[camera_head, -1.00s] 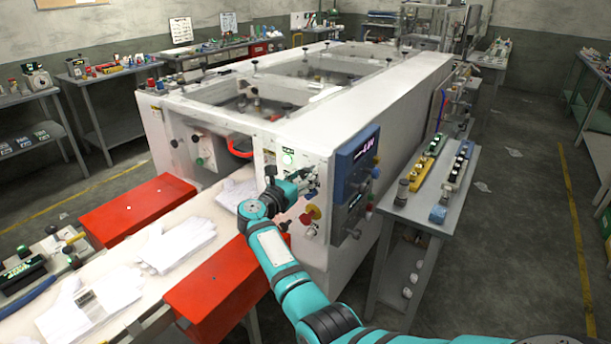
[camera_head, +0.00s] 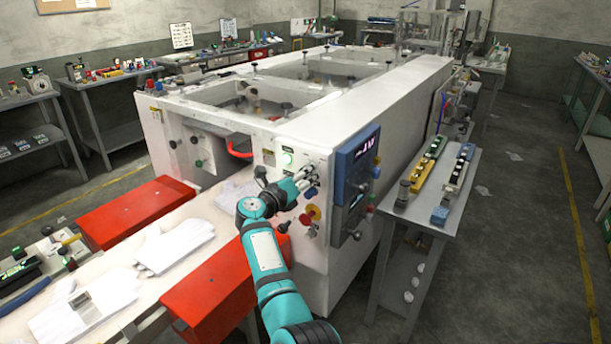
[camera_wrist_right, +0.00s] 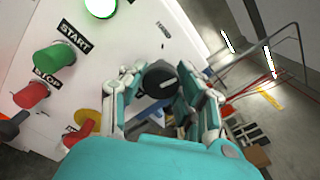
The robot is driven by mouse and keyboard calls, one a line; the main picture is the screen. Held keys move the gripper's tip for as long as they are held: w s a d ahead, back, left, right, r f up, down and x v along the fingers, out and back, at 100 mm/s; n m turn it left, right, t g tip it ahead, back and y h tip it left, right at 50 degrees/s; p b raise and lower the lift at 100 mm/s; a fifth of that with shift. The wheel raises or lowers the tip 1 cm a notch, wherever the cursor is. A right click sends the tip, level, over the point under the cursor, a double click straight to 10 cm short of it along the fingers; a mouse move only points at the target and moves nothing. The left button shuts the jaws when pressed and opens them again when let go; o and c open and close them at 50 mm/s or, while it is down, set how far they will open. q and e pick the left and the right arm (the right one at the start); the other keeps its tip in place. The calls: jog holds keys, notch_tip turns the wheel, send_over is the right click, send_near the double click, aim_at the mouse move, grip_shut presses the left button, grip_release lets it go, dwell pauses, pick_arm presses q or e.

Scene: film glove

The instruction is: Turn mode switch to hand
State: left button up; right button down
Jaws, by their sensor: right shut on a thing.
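The mode switch is a black round knob (camera_wrist_right: 160,80) with a pale pointer line, on the white front panel (camera_wrist_right: 120,55) of the machine. My right gripper (camera_wrist_right: 155,88) has its fingers on both sides of the knob and is shut on it. A black label beside the knob is partly covered by the fingers. In the head view my right gripper (camera_head: 306,178) is at the panel, and the knob is hard to make out behind it. My left gripper is not in view.
A green START button (camera_wrist_right: 54,57) and a red STOP button (camera_wrist_right: 31,95) are near the gripper. A yellow-and-red knob (camera_head: 310,215) sits below it. A blue control box (camera_head: 356,165) stands close on the right. White gloves (camera_head: 175,248) lie on the conveyor.

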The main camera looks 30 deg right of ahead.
jog(key=n+p, duration=0.1)
jog(key=n, duration=0.1)
jog(key=n+p, duration=0.1)
jog(key=n, duration=0.2)
jog(key=shift+r+n, duration=0.2)
jog(key=shift+n, duration=0.1)
jog(key=n+p, duration=0.2)
jog(key=n, duration=0.3)
jog(key=shift+n+p, duration=0.3)
jog(key=shift+p, duration=0.05)
jog(key=c, duration=0.9)
grip_release()
jog(key=shift+f, duration=0.1)
